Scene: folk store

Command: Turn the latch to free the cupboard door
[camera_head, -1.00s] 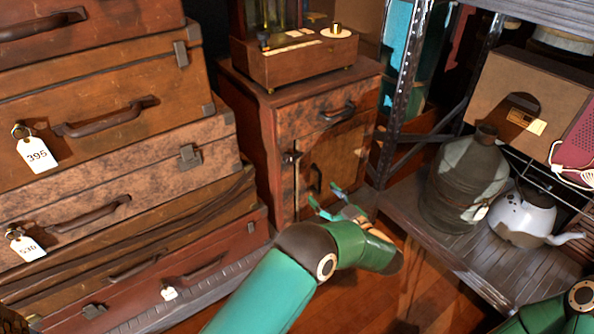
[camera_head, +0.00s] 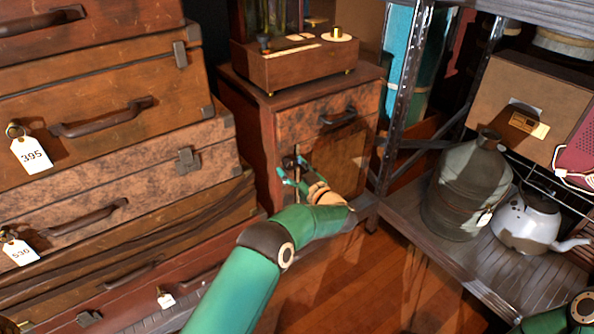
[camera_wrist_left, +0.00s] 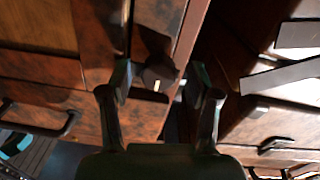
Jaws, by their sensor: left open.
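The small wooden cupboard (camera_head: 255,135) stands in the middle of the head view, its door (camera_head: 345,160) closed below a drawer. The dark latch (camera_head: 289,162) is at the door's left edge. My left gripper (camera_head: 293,172) is open at the latch and partly covers it and the door. My right gripper is out of view; only part of my right arm shows at the lower right.
Stacked suitcases (camera_head: 120,150) stand close on the left of the cupboard. A wooden device (camera_head: 310,62) sits on top. The drawer handle (camera_head: 337,115) juts out above the door. A metal shelf (camera_head: 440,215) with a large bottle (camera_head: 468,185) and a kettle (camera_head: 527,220) is on the right.

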